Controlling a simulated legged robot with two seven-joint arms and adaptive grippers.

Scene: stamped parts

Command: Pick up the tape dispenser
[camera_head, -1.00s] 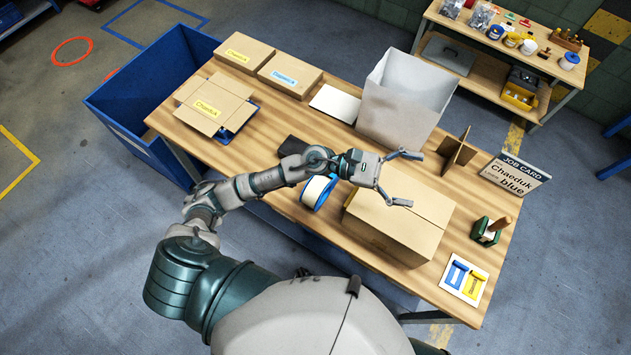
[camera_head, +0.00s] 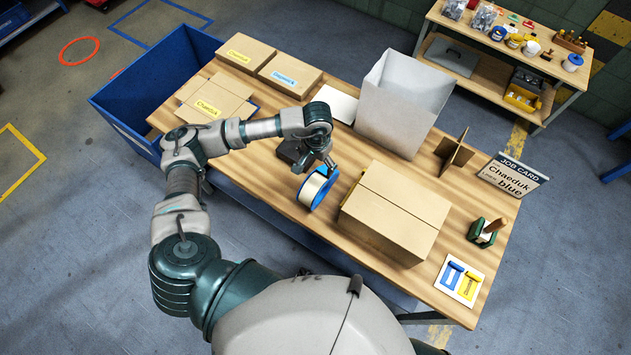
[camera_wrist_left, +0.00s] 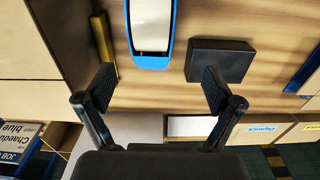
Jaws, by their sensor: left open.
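The blue tape dispenser (camera_head: 313,193) with a wide whitish roll stands on the table, left of the large closed carton. It also shows at the top of the left wrist view (camera_wrist_left: 151,57), cut off by the frame edge. My left gripper (camera_head: 318,166) points down just behind it. The fingers (camera_wrist_left: 158,88) are spread and empty, with the dispenser ahead and between their lines, apart from them. A yellow object (camera_wrist_left: 104,42), perhaps another dispenser, stands beside the carton, mostly hidden in the head view. My right gripper is out of view.
The closed carton (camera_head: 395,212) is close on the right. A dark block (camera_wrist_left: 221,60) lies near the left fingers. A tall white bin (camera_head: 403,105), several flat labelled boxes (camera_head: 290,74) and a job card reading "Chaeduk blue" (camera_head: 512,178) stand around. A blue crate (camera_head: 130,92) adjoins the table.

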